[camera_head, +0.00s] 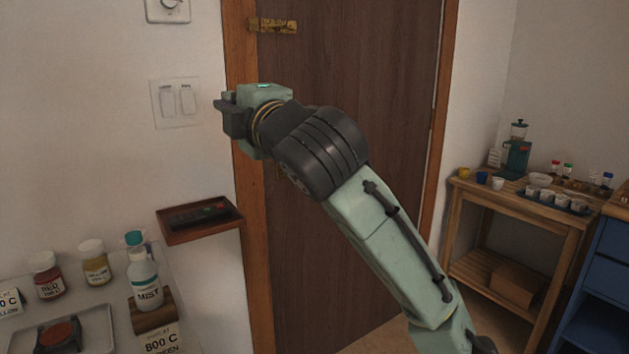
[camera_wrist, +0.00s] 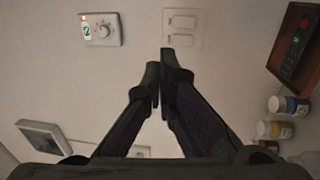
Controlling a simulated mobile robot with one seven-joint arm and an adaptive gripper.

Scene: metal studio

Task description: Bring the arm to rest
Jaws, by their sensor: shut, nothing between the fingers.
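My arm reaches up from the lower right in the head view, in front of the brown door (camera_head: 350,60). My gripper (camera_head: 224,103) is at the upper left end of the arm, level with the white double light switch (camera_head: 177,103) and just right of it in the picture. In the wrist view my gripper (camera_wrist: 159,75) is shut and empty, its dark fingertips together just below the light switch (camera_wrist: 182,28). I cannot tell whether the fingertips touch the wall.
A wall shelf (camera_head: 199,221) holds a dark remote. Below it, a table carries jars, a MIST bottle (camera_head: 147,283) and a tray (camera_head: 65,335). A dial thermostat (camera_wrist: 101,30) is on the wall. A wooden stand (camera_head: 521,225) with cups is at right.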

